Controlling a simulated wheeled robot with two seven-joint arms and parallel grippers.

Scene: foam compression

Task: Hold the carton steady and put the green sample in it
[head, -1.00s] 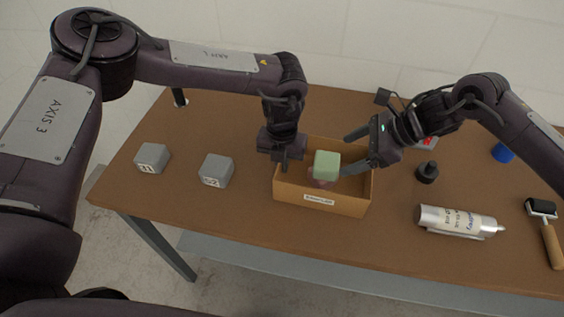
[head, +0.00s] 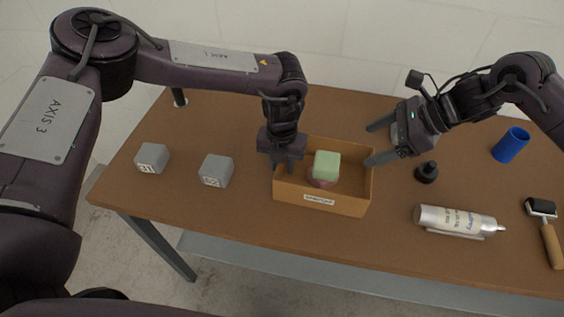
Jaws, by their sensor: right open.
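The open brown carton (head: 345,205) sits on the table with a white label on its front. The green sample (head: 327,163) is a pale green block inside the carton, resting on a reddish-pink piece (head: 322,182) that shows partly below it. My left gripper (head: 287,165) points down at the carton's left wall, with its fingers at that wall; whether they are closed on it is unclear. My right gripper (head: 375,141) is open and empty, just right of the carton's right wall and apart from the green sample.
Two grey cubes (head: 152,158) (head: 216,171) stand left of the carton. On the right are a dark knob-like piece (head: 427,172), a silver canister (head: 455,220), a blue cup (head: 511,145) and a roller (head: 545,225).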

